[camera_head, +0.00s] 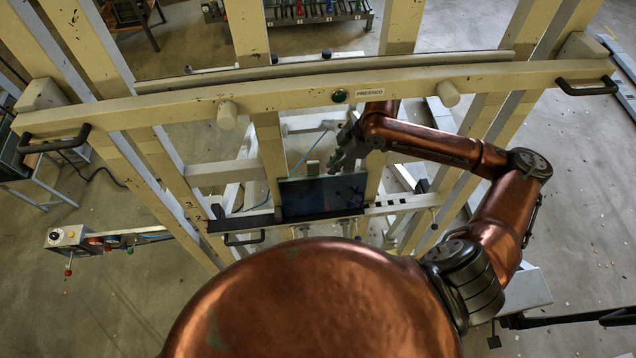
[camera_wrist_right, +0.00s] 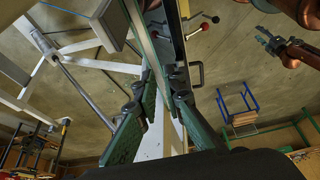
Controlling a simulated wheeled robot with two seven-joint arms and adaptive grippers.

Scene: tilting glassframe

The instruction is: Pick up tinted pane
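The tinted pane (camera_head: 322,196) is a dark, glossy rectangle standing low in the middle of the cream frame in the head view. My right gripper (camera_head: 340,158) is just above the pane's top edge, near its right half. In the right wrist view, the right gripper's green fingers (camera_wrist_right: 158,98) are apart, with a gap between them. A thin edge runs toward this gap, but I cannot tell whether it is the pane's. My left gripper (camera_wrist_right: 270,42) shows small at the upper right of the wrist view, away from the pane; its opening is unclear.
A cream crossbar (camera_head: 285,103) with a green button (camera_head: 339,96) and a "PRESSED" label spans above my right forearm. A dark ledge (camera_head: 240,222) lies beside the pane's foot. Frame posts stand on both sides. A control arm with a red knob (camera_head: 68,271) is at left.

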